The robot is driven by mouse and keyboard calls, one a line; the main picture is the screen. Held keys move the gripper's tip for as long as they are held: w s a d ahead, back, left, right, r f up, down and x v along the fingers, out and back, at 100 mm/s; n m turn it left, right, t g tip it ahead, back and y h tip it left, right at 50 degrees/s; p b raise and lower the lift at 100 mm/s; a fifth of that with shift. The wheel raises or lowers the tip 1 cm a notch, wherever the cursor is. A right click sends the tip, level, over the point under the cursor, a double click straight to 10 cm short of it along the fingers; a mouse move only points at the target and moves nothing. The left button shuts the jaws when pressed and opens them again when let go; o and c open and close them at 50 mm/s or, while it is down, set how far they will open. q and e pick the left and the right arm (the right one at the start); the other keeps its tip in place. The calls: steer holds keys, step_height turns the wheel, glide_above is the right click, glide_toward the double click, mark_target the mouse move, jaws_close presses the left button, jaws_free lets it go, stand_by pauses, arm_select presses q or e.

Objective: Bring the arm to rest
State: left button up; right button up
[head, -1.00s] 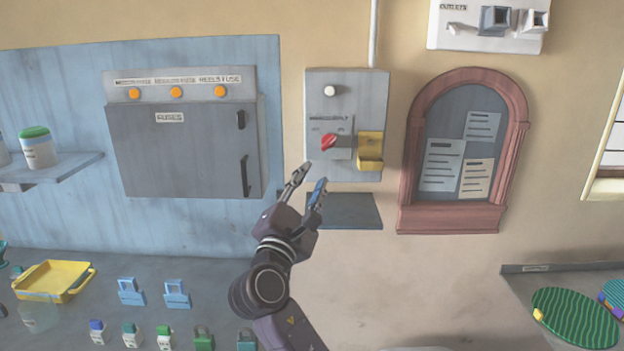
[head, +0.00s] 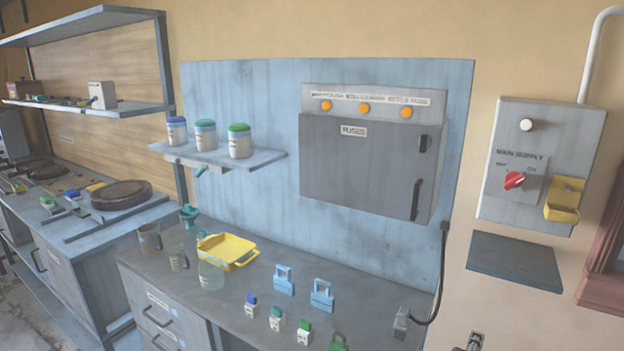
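A small part of one gripper (head: 474,342), seemingly my right one, shows at the bottom edge of the head view, right of the middle. It is below the main supply box (head: 570,135) and the dark shelf, apart from both. The rest of that arm is cut off, and whether its fingers are open does not show. Nothing is visibly held in the part that shows. My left gripper is out of the picture.
The supply box has a red knob (head: 514,180) and a yellow bracket (head: 564,198); a dark shelf (head: 515,262) juts out below. A grey fuse cabinet (head: 365,165) hangs left.

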steer(key=s+a+f+m+g+y, duration=0.2)
steer(key=s+a+f, duration=0.1)
steer(key=s+f, duration=0.35)
steer(key=s+a+f+m+g+y, duration=0.2)
steer(key=s+f+m+y, duration=0.1)
steer(key=s+f, duration=0.35)
steer(key=s+a+f+m+g+y, duration=0.2)
steer(key=s+a+f, duration=0.15)
steer(key=s, duration=0.35)
steer(key=s+a+f+m+g+y, duration=0.1)
steer(key=s+a+f+m+y, duration=0.1)
steer(key=s+a, duration=0.35)
step_height(320, 180, down, 25)
steer(key=s+d+g, duration=0.2)
steer(key=s, duration=0.1)
steer(key=s+d+f, duration=0.3)
steer(key=s+f, duration=1.4)
steer(key=shift+s+f+g+h, duration=0.25)
steer(key=shift+s+g+h, duration=0.05)
steer(key=shift+s+g, duration=0.1)
